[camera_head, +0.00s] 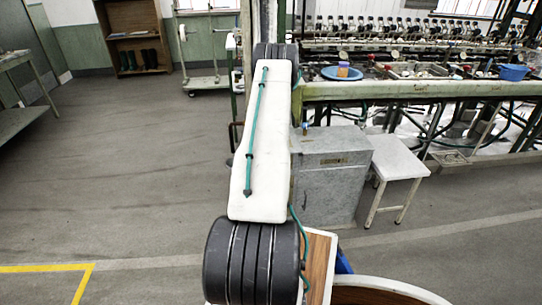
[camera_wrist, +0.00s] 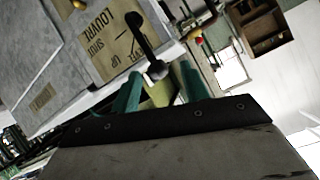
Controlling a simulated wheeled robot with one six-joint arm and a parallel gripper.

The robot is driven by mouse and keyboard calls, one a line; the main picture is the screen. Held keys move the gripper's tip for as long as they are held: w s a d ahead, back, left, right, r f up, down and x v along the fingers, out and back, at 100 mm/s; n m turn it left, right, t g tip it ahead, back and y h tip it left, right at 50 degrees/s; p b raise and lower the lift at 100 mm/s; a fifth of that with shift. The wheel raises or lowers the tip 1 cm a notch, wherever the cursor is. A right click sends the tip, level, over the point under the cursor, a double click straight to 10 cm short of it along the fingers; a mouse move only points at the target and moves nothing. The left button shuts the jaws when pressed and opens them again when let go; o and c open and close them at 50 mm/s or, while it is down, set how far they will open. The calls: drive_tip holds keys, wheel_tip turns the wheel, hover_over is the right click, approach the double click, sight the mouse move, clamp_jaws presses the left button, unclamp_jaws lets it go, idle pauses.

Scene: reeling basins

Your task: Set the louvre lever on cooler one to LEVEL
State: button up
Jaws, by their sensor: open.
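In the wrist view a grey cabinet (camera_wrist: 60,55) carries a tan label plate (camera_wrist: 108,42). The readable words on it are "LOUVRE", "SHUT" and "UP". A black lever (camera_wrist: 146,40) lies at the plate's edge, with a rounded black end toward the top and a pale end lower down. My gripper (camera_wrist: 160,80) is open, its two green fingers on either side of the lever's pale end. I cannot tell whether they touch it. The lever's setting cannot be read surely. In the head view my arm hides the gripper and lever.
In the head view a grey metal cabinet (camera_head: 325,185) stands right of my arm, beside a white stool (camera_head: 397,158). A long reeling bench (camera_head: 420,90) with a blue basin (camera_head: 343,73) runs behind. The floor at left is clear.

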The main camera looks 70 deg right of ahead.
drive_tip(key=v, duration=0.6)
idle(0.4)
